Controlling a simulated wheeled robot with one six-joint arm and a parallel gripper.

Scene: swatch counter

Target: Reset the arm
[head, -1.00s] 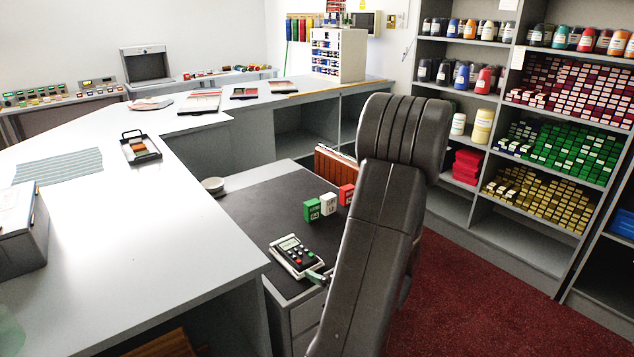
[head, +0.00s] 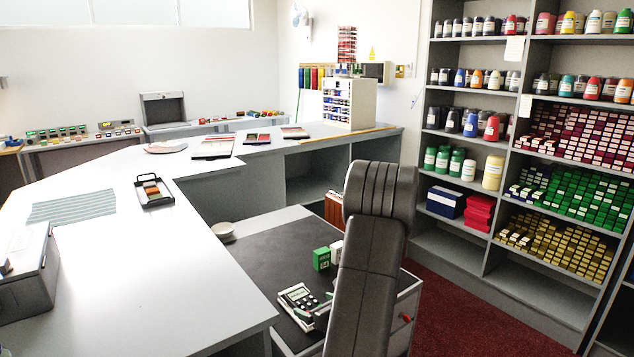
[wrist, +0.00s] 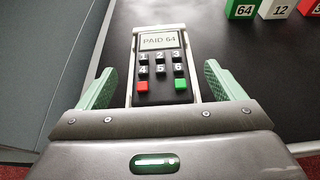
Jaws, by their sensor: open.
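My gripper (wrist: 159,72) is open, with one pale green finger on each side of a payment terminal (wrist: 162,68) in the wrist view. The fingers look apart from its sides; I cannot tell my height above it. The terminal's screen reads "PAID 64", above dark number keys, a red key and a green key. In the head view the terminal (head: 298,300) lies on the dark mat, and my gripper (head: 318,308) is at its right, partly hidden by my arm. Nothing is held.
A green block (head: 322,259) and a white block (head: 337,250) stand behind the terminal; a red block (wrist: 312,8) shows in the wrist view. Shelves (head: 480,184) line the right. The long white counter (head: 130,270) is mostly clear.

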